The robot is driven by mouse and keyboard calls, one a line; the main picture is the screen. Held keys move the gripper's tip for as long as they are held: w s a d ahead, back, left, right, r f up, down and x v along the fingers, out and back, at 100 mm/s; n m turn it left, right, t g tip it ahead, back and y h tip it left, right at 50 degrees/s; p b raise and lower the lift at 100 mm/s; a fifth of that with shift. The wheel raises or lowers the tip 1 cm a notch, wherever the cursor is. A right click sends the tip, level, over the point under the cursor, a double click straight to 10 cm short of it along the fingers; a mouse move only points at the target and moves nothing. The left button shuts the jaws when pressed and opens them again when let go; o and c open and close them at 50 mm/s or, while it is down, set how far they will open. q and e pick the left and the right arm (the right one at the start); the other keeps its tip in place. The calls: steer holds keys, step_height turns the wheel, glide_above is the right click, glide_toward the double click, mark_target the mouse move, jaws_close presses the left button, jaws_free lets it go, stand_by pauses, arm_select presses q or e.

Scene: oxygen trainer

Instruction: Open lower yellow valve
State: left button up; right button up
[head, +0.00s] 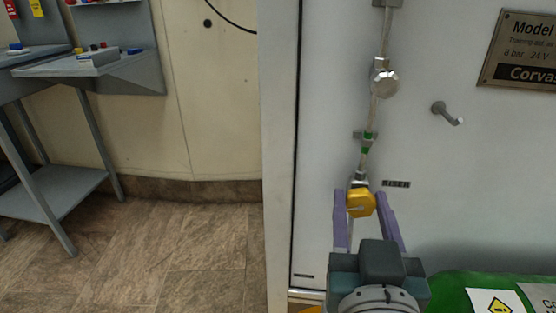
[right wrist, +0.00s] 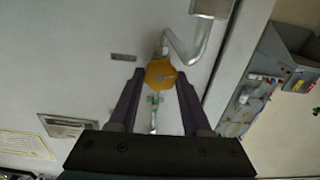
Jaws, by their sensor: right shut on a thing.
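The lower yellow valve (head: 361,203) is a yellow knob at the low end of a thin metal pipe on the pale panel. My right gripper (head: 362,197) is at the knob, with one purple finger on each side, shut on it. In the right wrist view the yellow valve (right wrist: 160,73) sits between the tips of the two dark fingers (right wrist: 160,76). A small light mark shows on the knob's face; I cannot tell its turn position. My left gripper is in neither view.
Above the valve, the pipe carries a round silver knob (head: 385,83). A grey hook (head: 447,113) sticks out of the panel to the right. A green surface (head: 450,290) is at the lower right. A grey workbench (head: 95,66) stands at the left, with open floor between.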

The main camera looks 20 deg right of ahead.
steer(key=shift+n, duration=0.3)
jaws_close()
steer(key=shift+n, duration=0.8)
steer(key=shift+w+a+n+b, duration=0.15)
steer(key=shift+n+b, duration=0.3)
steer(key=shift+n, duration=1.95)
steer(key=o, duration=1.2)
jaws_free()
steer(key=v, duration=1)
steer(key=shift+f, duration=0.1)
